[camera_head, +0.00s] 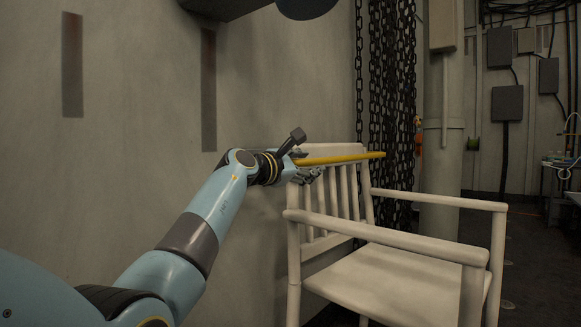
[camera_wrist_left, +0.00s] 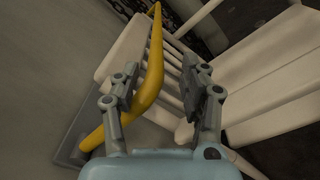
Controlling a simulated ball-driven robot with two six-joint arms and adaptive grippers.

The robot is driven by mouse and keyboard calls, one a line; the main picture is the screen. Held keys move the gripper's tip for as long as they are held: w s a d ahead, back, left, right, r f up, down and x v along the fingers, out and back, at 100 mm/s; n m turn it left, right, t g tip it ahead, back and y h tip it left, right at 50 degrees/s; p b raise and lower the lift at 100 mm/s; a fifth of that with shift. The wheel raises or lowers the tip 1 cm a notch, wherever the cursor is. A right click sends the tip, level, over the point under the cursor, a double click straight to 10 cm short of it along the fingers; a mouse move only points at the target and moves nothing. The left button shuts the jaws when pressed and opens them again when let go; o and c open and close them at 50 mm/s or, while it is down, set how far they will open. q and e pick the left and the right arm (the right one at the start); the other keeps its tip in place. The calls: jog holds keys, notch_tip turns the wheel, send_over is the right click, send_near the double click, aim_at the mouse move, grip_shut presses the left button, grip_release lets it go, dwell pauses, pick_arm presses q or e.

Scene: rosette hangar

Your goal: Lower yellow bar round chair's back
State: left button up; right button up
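The yellow bar (camera_head: 345,158) runs nearly level across the top of the chair's back (camera_head: 340,148), with its free end to the right. In the left wrist view the bar (camera_wrist_left: 150,85) is bent and passes behind one finger; its lower end reaches a grey piece by the wall. The chair (camera_head: 385,275) is white, upright, with a slatted back and armrests. My left gripper (camera_head: 307,175) is at the back's left side, just below the bar's near end. In the wrist view its fingers (camera_wrist_left: 160,80) are apart, and I see nothing clamped between them. My right gripper is not in view.
A pale wall (camera_head: 130,130) stands close on the left behind my arm. Dark chains (camera_head: 390,90) hang behind the chair, beside a pale column (camera_head: 440,150). Dark floor (camera_head: 540,260) is open to the right of the chair.

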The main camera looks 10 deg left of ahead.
pick_arm(q)
jog(key=v, duration=0.6)
jog(key=shift+s+a+f, duration=0.2)
jog(key=shift+a, duration=0.2)
jog(key=shift+s+a+r, duration=0.1)
jog(key=shift+s+a, duration=0.05)
jog(key=shift+s, duration=0.3)
